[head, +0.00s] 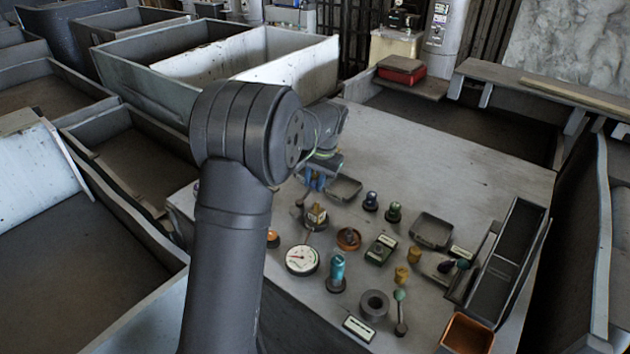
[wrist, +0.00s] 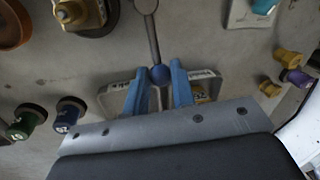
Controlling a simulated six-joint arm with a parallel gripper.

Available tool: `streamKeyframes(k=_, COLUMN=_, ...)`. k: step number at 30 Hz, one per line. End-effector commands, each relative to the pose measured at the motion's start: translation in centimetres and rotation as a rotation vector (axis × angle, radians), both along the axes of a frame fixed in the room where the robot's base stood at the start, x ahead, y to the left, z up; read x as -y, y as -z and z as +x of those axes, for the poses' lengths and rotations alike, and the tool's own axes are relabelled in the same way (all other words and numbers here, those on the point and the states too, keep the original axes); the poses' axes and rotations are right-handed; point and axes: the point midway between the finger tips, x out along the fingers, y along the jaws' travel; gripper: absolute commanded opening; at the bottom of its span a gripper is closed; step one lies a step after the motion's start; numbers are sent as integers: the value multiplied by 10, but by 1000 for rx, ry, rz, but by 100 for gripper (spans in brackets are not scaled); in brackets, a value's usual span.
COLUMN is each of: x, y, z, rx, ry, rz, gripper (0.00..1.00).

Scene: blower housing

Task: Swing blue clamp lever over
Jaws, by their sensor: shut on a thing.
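The blue clamp lever shows in the wrist view as a thin metal rod with a blue ball knob (wrist: 160,75) at its near end. The rod (wrist: 153,40) runs up the picture from the knob to a round grey pivot. My gripper (wrist: 159,68) has two blue fingers, one on each side of the knob, and is shut on it. In the head view my gripper (head: 316,181) is low over the far left part of the bench panel, and my arm hides part of that area. The knob cannot be made out there.
A shallow tray (head: 345,188) lies right of my gripper. A brass valve (head: 317,214) and a gauge (head: 302,260) stand nearer. A dark blue knob (head: 371,201) and a green knob (head: 394,212) stand to the right. The bench top (head: 420,150) behind is clear.

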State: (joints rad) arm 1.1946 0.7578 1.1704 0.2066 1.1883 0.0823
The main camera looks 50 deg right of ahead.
Motion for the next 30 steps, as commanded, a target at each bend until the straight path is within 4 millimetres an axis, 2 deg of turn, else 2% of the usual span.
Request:
streamKeyframes(k=11, x=-3, y=0, z=16, rx=-2, ry=-222, rz=2, gripper=0)
streamKeyframes(k=30, x=-26, y=0, z=50, rx=-2, ry=-829, rz=2, gripper=0)
